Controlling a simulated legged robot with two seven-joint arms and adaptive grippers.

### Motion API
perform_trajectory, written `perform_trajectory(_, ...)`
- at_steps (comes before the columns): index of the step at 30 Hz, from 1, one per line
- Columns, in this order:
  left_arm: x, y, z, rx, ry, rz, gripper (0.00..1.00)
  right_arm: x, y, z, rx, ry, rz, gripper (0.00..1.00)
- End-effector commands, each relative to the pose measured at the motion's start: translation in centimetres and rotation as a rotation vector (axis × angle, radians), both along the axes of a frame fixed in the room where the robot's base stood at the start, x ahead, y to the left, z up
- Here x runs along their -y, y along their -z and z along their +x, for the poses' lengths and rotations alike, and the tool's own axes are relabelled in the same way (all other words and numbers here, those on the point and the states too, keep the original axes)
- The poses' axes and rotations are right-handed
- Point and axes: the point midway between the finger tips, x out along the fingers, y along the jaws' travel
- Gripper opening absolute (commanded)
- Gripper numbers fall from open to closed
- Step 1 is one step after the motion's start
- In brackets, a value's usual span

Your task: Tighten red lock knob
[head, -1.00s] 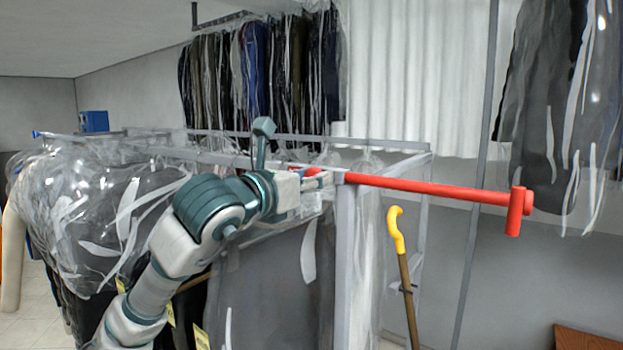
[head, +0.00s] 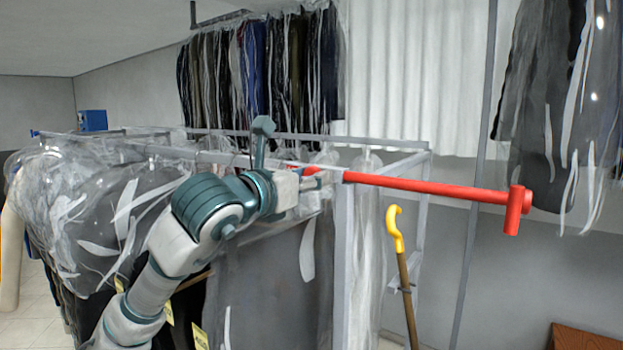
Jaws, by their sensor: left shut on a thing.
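My left gripper (head: 318,180) reaches from the left to the top corner of the grey clothes rack and is shut on a small red part. This red part (head: 309,170), which looks like the red lock knob, shows only in a sliver beside the fingers; the rest is hidden by the gripper. A long red bar (head: 430,186) runs right from the same corner and ends in a red T-shaped end piece (head: 516,211). My right gripper is not in view.
The rack frame (head: 342,250) holds plastic-covered garments (head: 90,205) on the left. A cane with a yellow handle (head: 396,230) stands right of it. Bagged clothes (head: 265,75) hang at the back, and more (head: 560,110) at the right. Open room lies below the red bar's right end.

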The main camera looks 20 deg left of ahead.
Motion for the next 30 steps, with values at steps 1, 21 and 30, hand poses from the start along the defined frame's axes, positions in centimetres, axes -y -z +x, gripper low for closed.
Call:
perform_trajectory(1,-0.08,-0.21,-0.14,0.005,0.0,-0.002,0.03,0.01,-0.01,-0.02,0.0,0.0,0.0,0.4)
perform_trajectory(21,-0.11,-0.29,-0.17,0.007,0.0,-0.002,0.03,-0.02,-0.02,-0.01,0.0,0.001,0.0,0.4)
perform_trajectory(30,-0.09,-0.24,-0.13,0.005,0.0,-0.003,0.62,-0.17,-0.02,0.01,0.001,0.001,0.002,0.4)
